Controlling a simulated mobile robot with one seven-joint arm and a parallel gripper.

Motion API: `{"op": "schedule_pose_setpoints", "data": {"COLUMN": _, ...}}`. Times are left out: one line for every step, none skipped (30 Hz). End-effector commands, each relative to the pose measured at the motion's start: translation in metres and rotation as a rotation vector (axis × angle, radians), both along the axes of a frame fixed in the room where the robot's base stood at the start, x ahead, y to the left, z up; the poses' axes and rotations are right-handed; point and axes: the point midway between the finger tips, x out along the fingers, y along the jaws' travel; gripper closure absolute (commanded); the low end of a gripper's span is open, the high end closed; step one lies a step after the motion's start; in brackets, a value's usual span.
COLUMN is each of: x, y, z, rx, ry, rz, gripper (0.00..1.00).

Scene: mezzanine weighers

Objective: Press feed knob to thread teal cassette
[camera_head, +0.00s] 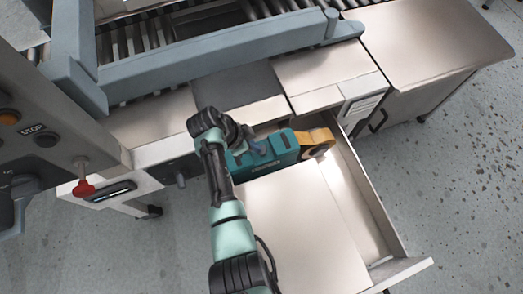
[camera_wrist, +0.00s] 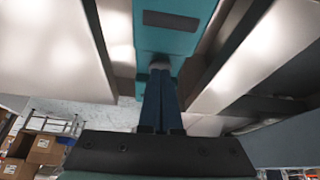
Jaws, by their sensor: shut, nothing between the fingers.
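The teal cassette (camera_head: 284,146) sits in the open drawer, with an orange-yellow rounded part (camera_head: 318,141) at its right end. In the wrist view the cassette (camera_wrist: 172,38) fills the top middle, with a dark label on it. My gripper (camera_head: 262,148) is at the cassette's left part, its dark blue fingers shut and empty. In the wrist view my gripper (camera_wrist: 160,72) points at a small grey round piece, perhaps the feed knob (camera_wrist: 160,65), on the cassette's near edge. The fingertips look at or touching it; contact is not certain.
The metal drawer (camera_head: 385,225) is pulled out under the roller conveyor (camera_head: 135,38). A control panel with a STOP button (camera_head: 46,139) and a red knob (camera_head: 84,188) stands at the left. Cardboard boxes (camera_wrist: 38,148) show far behind. The speckled floor at right is clear.

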Motion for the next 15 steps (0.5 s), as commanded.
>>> {"op": "schedule_pose_setpoints", "data": {"x": 0.0008, "y": -0.0015, "z": -0.0056, "rx": 0.0, "ry": 0.0, "rz": -0.001, "gripper": 1.0}}
{"op": "schedule_pose_setpoints", "data": {"x": 0.001, "y": -0.0021, "z": -0.0062, "rx": 0.0, "ry": 0.0, "rz": 0.0, "gripper": 1.0}}
{"op": "schedule_pose_setpoints", "data": {"x": 0.0011, "y": -0.0026, "z": -0.0066, "rx": 0.0, "ry": 0.0, "rz": 0.0, "gripper": 1.0}}
{"op": "schedule_pose_setpoints", "data": {"x": 0.0012, "y": -0.0029, "z": -0.0065, "rx": 0.0, "ry": 0.0, "rz": 0.0, "gripper": 1.0}}
{"op": "schedule_pose_setpoints", "data": {"x": 0.0013, "y": -0.003, "z": -0.0063, "rx": 0.0, "ry": 0.0, "rz": 0.0, "gripper": 1.0}}
{"op": "schedule_pose_setpoints", "data": {"x": 0.0013, "y": -0.0031, "z": -0.0059, "rx": 0.0, "ry": 0.0, "rz": 0.0, "gripper": 1.0}}
{"op": "schedule_pose_setpoints", "data": {"x": 0.0013, "y": -0.003, "z": -0.0056, "rx": 0.0, "ry": 0.0, "rz": 0.0, "gripper": 1.0}}
{"op": "schedule_pose_setpoints", "data": {"x": 0.0013, "y": -0.003, "z": -0.0055, "rx": 0.0, "ry": 0.0, "rz": 0.0, "gripper": 1.0}}
{"op": "schedule_pose_setpoints", "data": {"x": 0.0012, "y": -0.003, "z": -0.0055, "rx": 0.0, "ry": 0.0, "rz": 0.0, "gripper": 1.0}}
{"op": "schedule_pose_setpoints", "data": {"x": 0.0012, "y": -0.003, "z": -0.0055, "rx": 0.0, "ry": 0.0, "rz": 0.0, "gripper": 1.0}}
{"op": "schedule_pose_setpoints", "data": {"x": 0.0011, "y": -0.0029, "z": -0.0055, "rx": 0.0, "ry": 0.0, "rz": 0.0, "gripper": 1.0}}
{"op": "schedule_pose_setpoints", "data": {"x": 0.0011, "y": -0.0029, "z": -0.0056, "rx": 0.0, "ry": 0.0, "rz": 0.0, "gripper": 1.0}}
{"op": "schedule_pose_setpoints", "data": {"x": 0.0011, "y": -0.0028, "z": -0.0063, "rx": 0.0, "ry": 0.0, "rz": 0.0, "gripper": 1.0}}
{"op": "schedule_pose_setpoints", "data": {"x": 0.0011, "y": -0.0029, "z": -0.0075, "rx": 0.0, "ry": 0.0, "rz": 0.0, "gripper": 1.0}}
{"op": "schedule_pose_setpoints", "data": {"x": 0.001, "y": -0.0029, "z": -0.01, "rx": 0.0, "ry": 0.0, "rz": 0.0, "gripper": 1.0}}
